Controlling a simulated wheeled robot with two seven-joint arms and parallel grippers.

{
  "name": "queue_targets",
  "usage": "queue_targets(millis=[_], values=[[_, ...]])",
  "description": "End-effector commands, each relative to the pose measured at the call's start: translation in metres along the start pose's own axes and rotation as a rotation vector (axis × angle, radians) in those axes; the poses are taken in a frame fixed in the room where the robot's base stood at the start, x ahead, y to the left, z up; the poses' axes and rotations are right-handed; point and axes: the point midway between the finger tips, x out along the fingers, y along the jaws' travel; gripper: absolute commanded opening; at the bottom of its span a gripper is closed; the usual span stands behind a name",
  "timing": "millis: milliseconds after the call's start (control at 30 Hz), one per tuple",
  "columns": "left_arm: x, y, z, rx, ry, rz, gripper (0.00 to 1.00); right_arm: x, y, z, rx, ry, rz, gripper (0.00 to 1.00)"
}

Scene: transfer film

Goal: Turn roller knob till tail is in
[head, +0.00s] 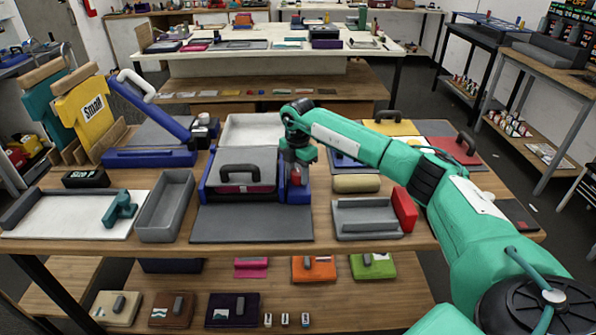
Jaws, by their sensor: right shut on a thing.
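A blue-framed roller machine (210,190) stands mid-table, with a grey top and a black handle (240,172). A dark pink strip (246,189) shows across its front, low under the handle; how far it reaches inside is hidden. A red knob (296,179) sits at the machine's right side. My right gripper (297,168) comes down from above onto that right side and is shut on the knob; its fingertips are small and partly hidden. My left gripper is out of view.
A grey tray (144,230) stands left of the machine, beside a white board (30,222) bearing a green tool (121,208). A grey tray (345,232) with a red block (405,209) lies to the right. A blue press (150,158) stands behind left. A grey mat (250,232) lies clear in front.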

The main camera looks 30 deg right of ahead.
Motion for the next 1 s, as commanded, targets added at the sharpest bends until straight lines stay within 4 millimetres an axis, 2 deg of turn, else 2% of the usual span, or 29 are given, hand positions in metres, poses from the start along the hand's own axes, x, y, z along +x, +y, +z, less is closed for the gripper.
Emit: queue_targets(millis=[333, 867, 900, 1000], values=[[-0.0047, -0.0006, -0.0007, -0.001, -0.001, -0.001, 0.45, -0.0029, 0.0011, 0.0015, 0.14, -0.002, 0.005, 0.17], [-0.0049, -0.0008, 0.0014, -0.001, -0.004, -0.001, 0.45, -0.0028, 0.0012, 0.0016, 0.163, -0.002, 0.005, 0.17], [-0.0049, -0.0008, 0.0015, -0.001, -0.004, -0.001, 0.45, -0.0029, 0.0012, 0.0016, 0.163, -0.002, 0.005, 0.44], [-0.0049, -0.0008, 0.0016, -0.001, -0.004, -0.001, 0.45, -0.0024, 0.001, 0.0013, 0.163, -0.001, 0.004, 0.61]])
